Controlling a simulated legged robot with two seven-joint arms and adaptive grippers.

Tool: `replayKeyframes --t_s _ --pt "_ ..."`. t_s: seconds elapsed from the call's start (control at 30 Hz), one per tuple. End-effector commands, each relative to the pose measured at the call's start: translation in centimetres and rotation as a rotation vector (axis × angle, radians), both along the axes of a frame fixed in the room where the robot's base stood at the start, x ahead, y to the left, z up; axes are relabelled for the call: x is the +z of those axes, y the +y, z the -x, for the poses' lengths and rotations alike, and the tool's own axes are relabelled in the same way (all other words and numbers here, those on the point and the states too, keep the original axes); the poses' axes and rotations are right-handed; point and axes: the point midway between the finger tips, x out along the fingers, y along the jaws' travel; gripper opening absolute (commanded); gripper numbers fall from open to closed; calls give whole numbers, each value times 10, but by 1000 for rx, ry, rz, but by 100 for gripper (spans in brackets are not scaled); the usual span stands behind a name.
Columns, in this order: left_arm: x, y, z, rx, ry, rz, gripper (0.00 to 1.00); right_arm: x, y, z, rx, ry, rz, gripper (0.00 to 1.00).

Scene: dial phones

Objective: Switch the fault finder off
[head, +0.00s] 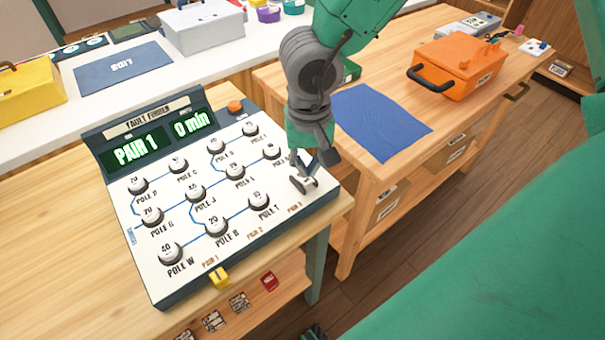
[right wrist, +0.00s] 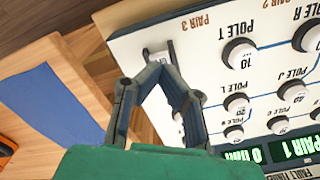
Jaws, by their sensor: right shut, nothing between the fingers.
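The fault finder (head: 150,250) is a white sloped panel on the near bench, with several round knobs joined by blue lines. Its lit green display (head: 138,151) reads "PAIR 1" and "0 min". An orange button (head: 235,106) is at its top right. A yellow part with a dark mark (head: 220,277) is on its front edge. My right gripper (head: 303,184) is shut and empty, low over the panel's right side near the "PAIR 3" label. The right wrist view shows its fingertips (right wrist: 158,60) together by the panel corner; contact cannot be told.
A blue cloth (head: 380,120) and an orange toolbox (head: 457,68) are on the bench to the right. A white counter behind holds a blue mat (head: 123,70), a white box (head: 202,25) and a yellow case (head: 28,95). Bare wood lies left of the panel.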

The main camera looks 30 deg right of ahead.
Motion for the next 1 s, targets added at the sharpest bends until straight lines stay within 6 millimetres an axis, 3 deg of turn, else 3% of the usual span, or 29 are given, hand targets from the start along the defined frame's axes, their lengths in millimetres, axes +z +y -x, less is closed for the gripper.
replayKeyframes --t_s 1.0 --pt "-4 0 0 0 0 0 46 -16 0 0 0 0 0 0"
